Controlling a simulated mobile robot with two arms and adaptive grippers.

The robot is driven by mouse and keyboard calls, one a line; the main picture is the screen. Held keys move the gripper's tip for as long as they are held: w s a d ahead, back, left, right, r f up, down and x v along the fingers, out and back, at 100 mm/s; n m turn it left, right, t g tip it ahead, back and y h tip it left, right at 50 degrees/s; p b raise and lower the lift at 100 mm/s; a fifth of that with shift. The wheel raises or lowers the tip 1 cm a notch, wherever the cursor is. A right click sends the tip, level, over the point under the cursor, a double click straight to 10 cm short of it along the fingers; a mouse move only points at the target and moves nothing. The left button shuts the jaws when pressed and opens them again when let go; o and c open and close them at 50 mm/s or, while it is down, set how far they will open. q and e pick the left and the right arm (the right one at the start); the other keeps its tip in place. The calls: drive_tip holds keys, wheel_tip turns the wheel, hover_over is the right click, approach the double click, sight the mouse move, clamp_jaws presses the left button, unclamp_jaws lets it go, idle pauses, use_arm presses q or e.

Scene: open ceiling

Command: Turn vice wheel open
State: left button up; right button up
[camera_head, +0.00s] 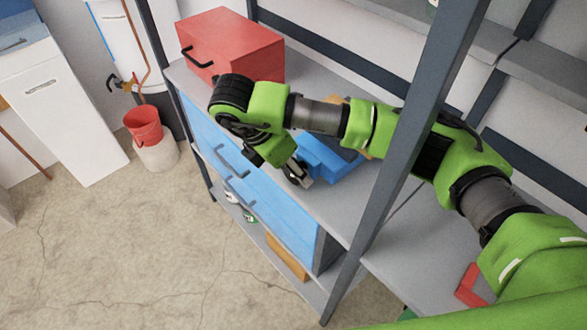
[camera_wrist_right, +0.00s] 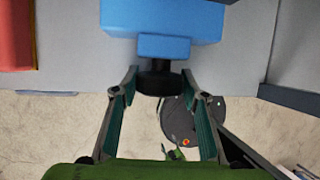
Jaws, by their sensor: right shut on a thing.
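The blue vice (camera_head: 328,158) sits on the grey shelf, partly behind my right wrist. It also shows at the top of the right wrist view (camera_wrist_right: 162,18). Its black wheel (camera_wrist_right: 160,82) is at the near end of the vice, between my right fingertips. My right gripper (camera_head: 297,172) reaches down to the vice's front end; in the right wrist view its fingers (camera_wrist_right: 158,86) are shut on the wheel from both sides. In the head view the wheel is mostly hidden by the gripper. My left gripper is not in view.
A red toolbox (camera_head: 232,48) stands on the same shelf at the left. Blue drawers (camera_head: 255,190) with dark handles are below the shelf. A dark rack post (camera_head: 408,150) rises close to my right arm. Open concrete floor lies in front.

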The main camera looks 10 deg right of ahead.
drive_tip(key=o, duration=1.1)
drive_tip(key=v, duration=0.7)
drive_tip(key=shift+r, duration=0.2)
drive_tip(key=shift+o, duration=0.2)
drive_tip(key=shift+a, duration=0.1)
